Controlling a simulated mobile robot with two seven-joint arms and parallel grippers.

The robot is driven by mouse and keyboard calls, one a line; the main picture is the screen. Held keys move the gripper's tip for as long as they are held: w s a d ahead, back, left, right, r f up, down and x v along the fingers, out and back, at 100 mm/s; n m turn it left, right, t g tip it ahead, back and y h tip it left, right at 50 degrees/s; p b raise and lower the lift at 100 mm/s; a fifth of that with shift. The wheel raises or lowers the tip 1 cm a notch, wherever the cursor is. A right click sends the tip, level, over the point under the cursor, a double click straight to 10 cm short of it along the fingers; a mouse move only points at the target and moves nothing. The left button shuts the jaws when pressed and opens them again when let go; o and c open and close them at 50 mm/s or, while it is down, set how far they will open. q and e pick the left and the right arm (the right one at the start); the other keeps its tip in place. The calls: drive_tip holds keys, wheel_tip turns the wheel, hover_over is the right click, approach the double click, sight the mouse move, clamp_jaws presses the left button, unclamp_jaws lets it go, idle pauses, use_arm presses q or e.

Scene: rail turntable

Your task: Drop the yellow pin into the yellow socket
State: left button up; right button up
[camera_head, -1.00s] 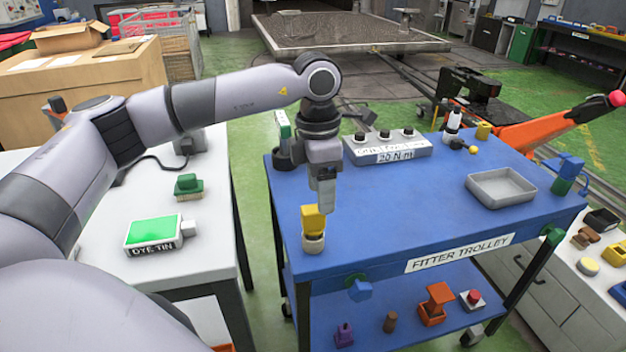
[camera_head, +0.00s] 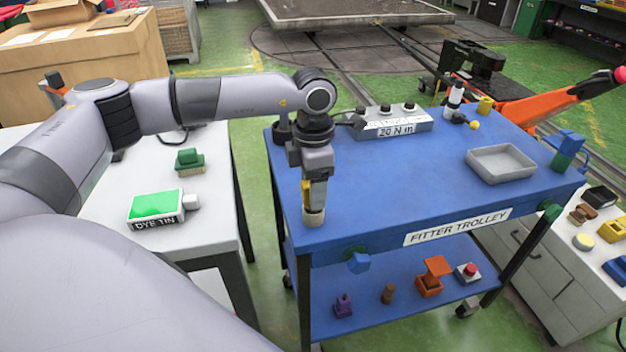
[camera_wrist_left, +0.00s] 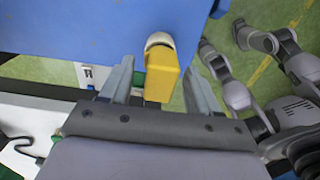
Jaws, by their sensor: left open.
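The yellow pin (camera_head: 306,192) appears as a yellow block above a pale round piece (camera_head: 314,217) at the trolley's near left corner. In the left wrist view the yellow block (camera_wrist_left: 161,76) lies between my fingers, with the pale piece (camera_wrist_left: 159,40) beyond it. I cannot tell whether the pale piece is part of the pin or a holder. My left gripper (camera_head: 313,200) points down around the block; its fingers (camera_wrist_left: 158,82) are open, with gaps on both sides. A small yellow piece (camera_head: 485,104) stands at the trolley's back; I cannot tell whether it is the socket. My right gripper is not seen.
The blue trolley (camera_head: 380,205) has a clear middle. A grey tray (camera_head: 501,176) lies at right and a grey torque box (camera_head: 396,124) at the back. A lower shelf holds several small parts. A white table (camera_head: 215,215) with a dye tin (camera_head: 157,208) stands at left.

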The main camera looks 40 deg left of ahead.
use_arm(q)
clamp_jaws()
drive_tip(key=shift+r+p, duration=0.5)
drive_tip(key=shift+r, duration=0.25)
idle(0.4)
drive_tip(key=shift+r+p, duration=1.35)
drive_tip(key=shift+r, duration=1.6)
wheel_tip(320, 180, up, 5)
drive_tip(key=shift+r, duration=0.1)
